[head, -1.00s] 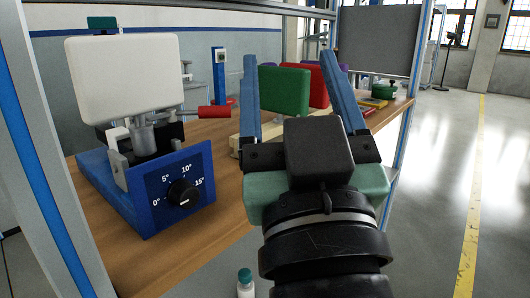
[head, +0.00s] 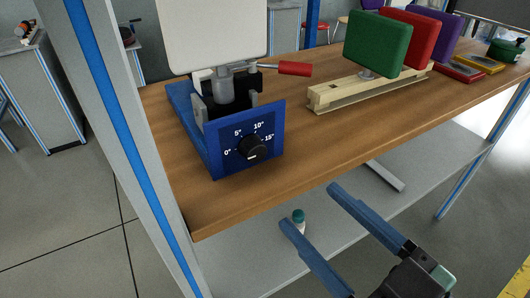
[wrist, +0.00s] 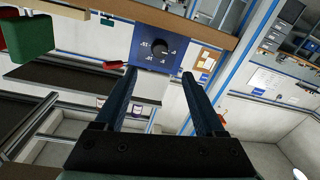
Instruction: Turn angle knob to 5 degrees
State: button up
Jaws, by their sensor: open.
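The black angle knob (head: 252,147) sits on a blue panel (head: 218,165) with white marks for 0, 5, 10 and 15 degrees. A small white mark shows at the knob's lower edge; its exact setting is hard to read. My gripper (head: 311,207) is open and empty, below and to the right of the knob, apart from it, in front of the table edge. In the wrist view the picture is upside down; the knob (wrist: 159,46) lies beyond and between my two blue fingertips (wrist: 158,74).
The panel fronts a fixture with a white pad (head: 212,35) and a red handle (head: 294,68) on a wooden table (head: 200,210). Green (head: 376,43), red and purple pads stand to the right. A bottle (head: 299,218) stands on the lower shelf. A frame post (head: 115,120) rises at left.

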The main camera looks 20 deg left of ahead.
aim_at(258, 154)
jog(key=x, duration=1.1)
jog(key=shift+w+a, duration=0.15)
jog(key=shift+a, duration=0.05)
jog(key=shift+c, duration=0.2)
grip_shut()
